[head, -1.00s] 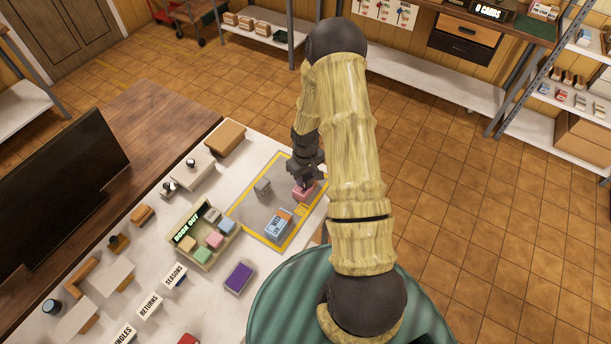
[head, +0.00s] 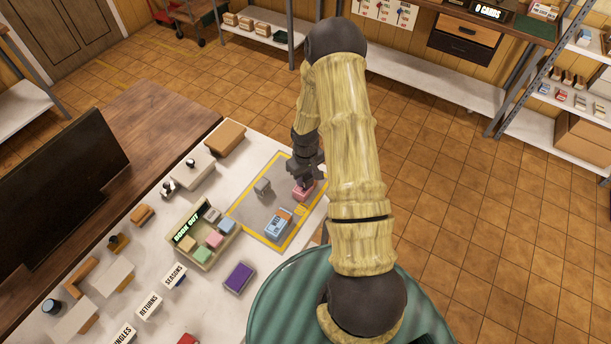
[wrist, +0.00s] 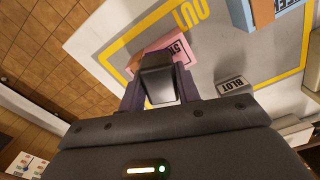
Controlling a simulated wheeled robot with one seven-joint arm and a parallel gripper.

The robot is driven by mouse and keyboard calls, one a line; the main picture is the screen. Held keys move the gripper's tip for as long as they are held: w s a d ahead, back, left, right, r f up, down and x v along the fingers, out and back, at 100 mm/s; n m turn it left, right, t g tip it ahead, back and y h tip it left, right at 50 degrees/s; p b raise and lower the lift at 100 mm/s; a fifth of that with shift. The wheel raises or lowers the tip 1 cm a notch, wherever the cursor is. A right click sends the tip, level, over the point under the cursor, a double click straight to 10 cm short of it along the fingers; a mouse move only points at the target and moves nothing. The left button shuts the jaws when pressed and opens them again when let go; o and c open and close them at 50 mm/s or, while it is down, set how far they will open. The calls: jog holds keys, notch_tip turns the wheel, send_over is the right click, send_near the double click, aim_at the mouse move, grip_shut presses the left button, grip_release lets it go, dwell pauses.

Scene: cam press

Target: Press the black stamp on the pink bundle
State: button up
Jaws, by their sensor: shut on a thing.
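The pink bundle (head: 303,193) lies inside the yellow-bordered grey mat (head: 246,212), near its right edge. In the wrist view the pink bundle (wrist: 172,46) shows beyond the fingertips, with part of its printed label visible. My gripper (head: 306,180) points down over it. In the wrist view my gripper (wrist: 158,84) is shut on the black stamp (wrist: 158,78), a dark block between the two fingers. The stamp covers part of the bundle. Its lower face is hidden, so I cannot tell whether it touches the bundle.
A blue-and-orange bundle (head: 278,224) and a grey BLOT block (head: 262,187) stand on the mat. A tray of coloured blocks (head: 196,259) and a purple pad (head: 239,277) are to the left. A stamp rack (head: 193,172) and a brown box (head: 225,138) lie behind.

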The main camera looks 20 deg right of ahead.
jog(key=shift+r+p, duration=2.55)
jog(key=shift+r, duration=0.95)
